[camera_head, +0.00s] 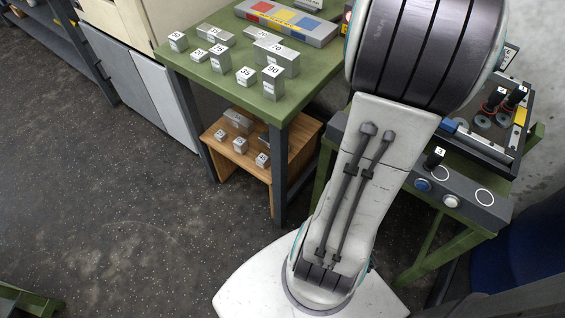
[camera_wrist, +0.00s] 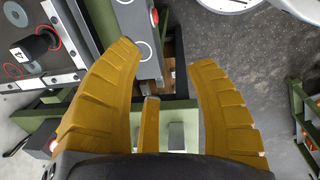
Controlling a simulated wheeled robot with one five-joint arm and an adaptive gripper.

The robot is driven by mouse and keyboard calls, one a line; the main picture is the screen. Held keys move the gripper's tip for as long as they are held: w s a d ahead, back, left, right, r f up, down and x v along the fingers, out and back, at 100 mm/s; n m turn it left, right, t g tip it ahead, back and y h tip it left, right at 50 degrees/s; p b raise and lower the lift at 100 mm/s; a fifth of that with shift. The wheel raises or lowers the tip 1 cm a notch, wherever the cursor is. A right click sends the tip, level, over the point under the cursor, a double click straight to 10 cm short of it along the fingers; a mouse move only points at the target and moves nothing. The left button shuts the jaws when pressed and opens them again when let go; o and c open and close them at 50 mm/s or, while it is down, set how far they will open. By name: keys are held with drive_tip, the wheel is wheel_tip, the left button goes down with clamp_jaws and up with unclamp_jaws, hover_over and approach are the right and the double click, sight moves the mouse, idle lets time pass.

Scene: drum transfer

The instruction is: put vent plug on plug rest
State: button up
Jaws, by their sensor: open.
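A small black plug with a white number label (camera_head: 433,158) stands at the left of a grey ledge (camera_head: 463,185) with white rings, blue and white knobs. Other black plugs (camera_head: 515,97) stand in red rings on a dark panel at the right. In the wrist view a black plug (camera_wrist: 36,45) stands in a red ring, left of my left finger. I cannot tell which is the vent plug or the plug rest.
A green table (camera_head: 215,85) bears several numbered metal blocks (camera_head: 272,82) and a colored tray (camera_head: 290,22). A wooden shelf (camera_head: 220,150) below holds more blocks. A grey cabinet (camera_head: 150,85) stands left. The speckled floor (camera_head: 110,220) is clear at left.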

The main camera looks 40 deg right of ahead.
drive_tip(key=w+a+m+t, duration=0.1)
drive_tip(key=w+a, duration=0.1)
drive_tip(key=a, duration=0.4)
drive_tip(key=w+a+m, duration=0.1)
drive_tip(key=w+a, duration=0.2)
drive_tip(key=a, duration=0.4)
drive_tip(key=s+a+m, duration=0.1)
drive_tip(key=s+a, duration=0.1)
drive_tip(key=a, duration=0.5)
drive_tip(key=s+a+f+m+t, duration=0.1)
drive_tip(key=s+a, duration=0.1)
drive_tip(key=a, duration=0.5)
drive_tip(key=shift+s+a+f+m+t+y, duration=0.3)
drive_tip(key=shift+y, duration=0.1)
drive_tip(key=shift+r, duration=0.1)
wheel_tip(320, 180, up, 4)
drive_tip(key=p, duration=0.4)
drive_tip(key=shift+r, duration=0.1)
